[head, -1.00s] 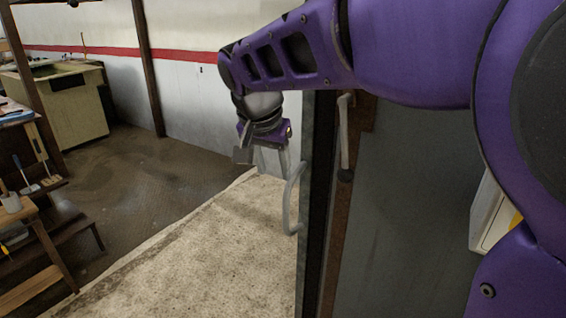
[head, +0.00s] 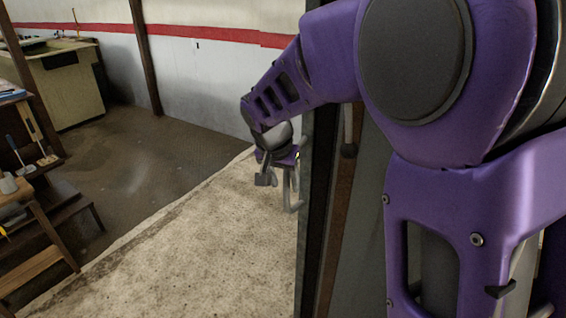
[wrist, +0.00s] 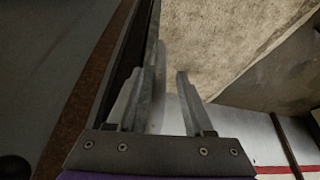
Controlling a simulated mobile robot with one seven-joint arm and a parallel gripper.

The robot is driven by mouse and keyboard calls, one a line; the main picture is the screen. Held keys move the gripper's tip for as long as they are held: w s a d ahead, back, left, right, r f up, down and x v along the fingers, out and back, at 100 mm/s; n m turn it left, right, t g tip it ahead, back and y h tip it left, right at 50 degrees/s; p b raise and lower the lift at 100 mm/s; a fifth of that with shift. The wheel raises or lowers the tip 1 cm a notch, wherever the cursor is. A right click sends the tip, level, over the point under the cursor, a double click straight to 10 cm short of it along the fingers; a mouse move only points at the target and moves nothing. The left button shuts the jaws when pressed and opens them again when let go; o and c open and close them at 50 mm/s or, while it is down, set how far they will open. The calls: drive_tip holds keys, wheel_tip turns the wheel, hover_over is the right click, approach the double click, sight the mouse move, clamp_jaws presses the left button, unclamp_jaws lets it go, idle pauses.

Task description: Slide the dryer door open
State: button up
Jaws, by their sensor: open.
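The dryer door (head: 314,225) shows nearly edge-on in the head view as a tall grey and black upright panel. Its pale grey loop handle (head: 294,208) sticks out to the left, partly covered by my gripper. My gripper (head: 283,192) is open and points down at the handle, close to the door's left face. In the wrist view my gripper (wrist: 163,78) has its two grey fingers apart. A grey bar (wrist: 156,88), apparently the handle, lies between them, nearer the left finger. I cannot tell whether the fingers touch it.
A dark grey surface with a rust-brown strip (head: 335,215) lies right of the door. The pale floor (head: 205,255) left of the door is clear.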

drive_tip(key=shift+x, duration=1.85)
clamp_jaws()
